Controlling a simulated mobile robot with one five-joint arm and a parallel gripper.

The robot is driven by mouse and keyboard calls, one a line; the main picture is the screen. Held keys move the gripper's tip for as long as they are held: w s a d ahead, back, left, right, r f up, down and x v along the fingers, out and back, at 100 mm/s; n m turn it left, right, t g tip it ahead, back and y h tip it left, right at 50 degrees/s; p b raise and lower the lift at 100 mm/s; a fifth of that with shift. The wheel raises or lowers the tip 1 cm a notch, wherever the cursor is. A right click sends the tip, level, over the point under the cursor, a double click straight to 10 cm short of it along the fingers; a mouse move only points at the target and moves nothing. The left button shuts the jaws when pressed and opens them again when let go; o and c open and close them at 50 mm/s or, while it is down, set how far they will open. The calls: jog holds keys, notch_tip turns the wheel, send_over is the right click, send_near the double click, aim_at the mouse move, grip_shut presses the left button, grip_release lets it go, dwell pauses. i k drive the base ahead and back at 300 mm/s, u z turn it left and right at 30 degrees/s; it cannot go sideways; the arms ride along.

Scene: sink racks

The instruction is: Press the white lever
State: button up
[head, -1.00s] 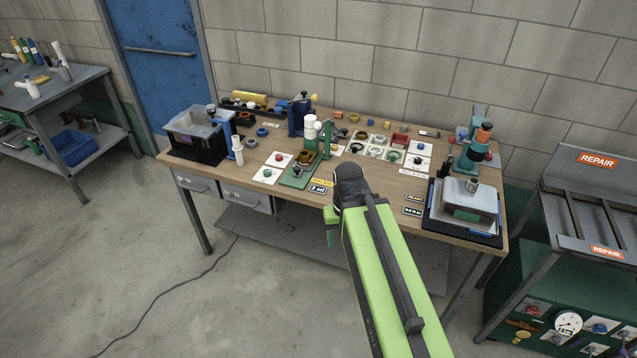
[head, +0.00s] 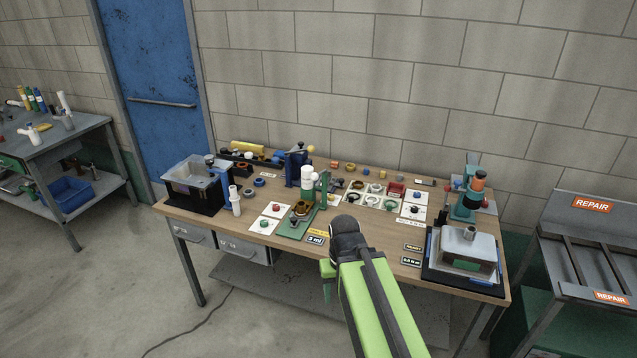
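A green fixture (head: 297,225) stands on the workbench, left of the middle. A white-topped part (head: 307,171) with a green lower section rises at its back; it may be the white lever, but it is too small to be sure. A separate white upright piece (head: 236,203) stands to the left of the fixture. My green arm reaches up from the bottom of the picture, its dark joint in front of the bench's front edge. A small green part of my gripper (head: 327,280) shows left of that joint, apart from the fixture. Its fingertips are not clear.
The wooden bench (head: 380,240) holds a clear-topped black bin (head: 195,190) at left, white cards with rings in the middle, and a grey box on a tray (head: 468,247) at right. A teal press (head: 467,200) stands behind it. A repair rack (head: 585,230) is at far right.

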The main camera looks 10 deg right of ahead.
aim_at(313, 177)
jog(key=z, duration=0.4)
jog(key=i, duration=1.2)
jog(key=u, duration=0.6)
